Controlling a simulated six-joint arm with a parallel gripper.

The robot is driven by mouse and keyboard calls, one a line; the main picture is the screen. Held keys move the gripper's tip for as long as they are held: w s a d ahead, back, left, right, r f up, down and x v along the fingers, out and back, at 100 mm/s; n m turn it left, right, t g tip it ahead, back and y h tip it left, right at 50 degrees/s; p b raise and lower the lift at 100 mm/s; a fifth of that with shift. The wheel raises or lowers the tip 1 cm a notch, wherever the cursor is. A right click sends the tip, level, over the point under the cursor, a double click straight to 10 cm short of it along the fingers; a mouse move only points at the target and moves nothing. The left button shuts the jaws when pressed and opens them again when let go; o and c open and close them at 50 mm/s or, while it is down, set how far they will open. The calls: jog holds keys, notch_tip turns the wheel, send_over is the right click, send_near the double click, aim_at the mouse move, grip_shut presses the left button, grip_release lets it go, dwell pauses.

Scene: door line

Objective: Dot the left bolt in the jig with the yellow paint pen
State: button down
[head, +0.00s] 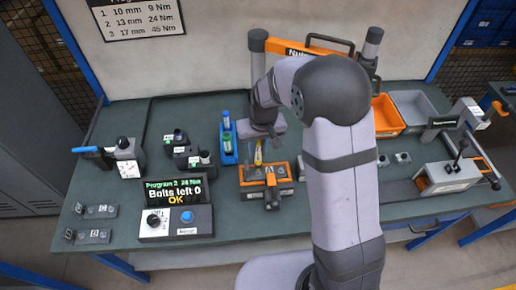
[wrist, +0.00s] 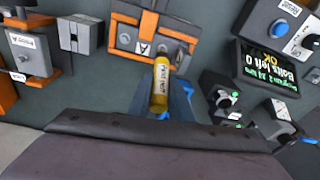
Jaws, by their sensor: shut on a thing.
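My gripper (head: 259,142) is shut on the yellow paint pen (wrist: 161,84), which points down over the jig. The pen also shows in the head view (head: 258,157) as a small yellow strip below my wrist. The jig (head: 268,179), an orange and dark fixture, sits on the bench just in front of the pen. In the wrist view the jig (wrist: 152,30) is at the top, with a label "A" on it. Its bolts are too small to tell clearly, and I cannot tell whether the pen tip touches anything.
A blue rack (head: 228,157) with a green and a blue pen stands left of my gripper. The display (head: 173,191) reads "Bolts left 0" and "OK". An orange bin (head: 386,115) is at the back right.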

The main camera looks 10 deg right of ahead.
aim_at(258, 142)
jog(key=shift+f, duration=0.4)
jog(key=shift+r, duration=0.15)
dwell(0.4)
jog(key=shift+r+p, duration=2.25)
jog(key=shift+r, duration=0.7)
